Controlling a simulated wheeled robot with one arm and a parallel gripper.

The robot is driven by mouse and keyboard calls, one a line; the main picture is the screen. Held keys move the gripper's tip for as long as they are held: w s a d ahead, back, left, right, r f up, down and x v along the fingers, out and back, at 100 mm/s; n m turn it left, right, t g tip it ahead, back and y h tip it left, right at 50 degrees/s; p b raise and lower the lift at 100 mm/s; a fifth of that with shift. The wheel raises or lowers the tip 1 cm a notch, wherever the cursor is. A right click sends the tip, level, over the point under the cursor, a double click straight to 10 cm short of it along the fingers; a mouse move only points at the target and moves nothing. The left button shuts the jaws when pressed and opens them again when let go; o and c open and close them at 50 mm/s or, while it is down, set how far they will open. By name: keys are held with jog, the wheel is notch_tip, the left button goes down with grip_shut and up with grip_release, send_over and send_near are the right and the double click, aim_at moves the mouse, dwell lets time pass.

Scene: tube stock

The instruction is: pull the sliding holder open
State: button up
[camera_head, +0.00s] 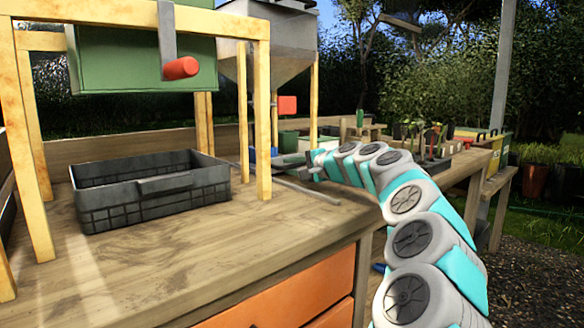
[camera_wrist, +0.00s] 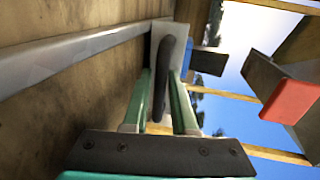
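In the wrist view, a curved black handle (camera_wrist: 172,62) stands out from a pale plate (camera_wrist: 156,36) at the end of a long grey metal rail (camera_wrist: 75,58). I take this to be the sliding holder. My gripper's two green fingers (camera_wrist: 162,95) reach along both sides of the handle, with the handle between them. A narrow gap seems to show beside it, so the fingers look open around it. In the head view, my gripper (camera_head: 302,166) is small at the bench's far right, and the holder is hard to make out there.
A blue block (camera_wrist: 207,62) is right of the handle, and a red-ended lever (camera_wrist: 290,98) is further right. In the head view, a dark crate (camera_head: 150,205) stands on the bench (camera_head: 190,262) below a green box (camera_head: 135,65). Wooden posts (camera_head: 262,120) stand left of my gripper.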

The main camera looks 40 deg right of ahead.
grip_shut()
dwell(1.2)
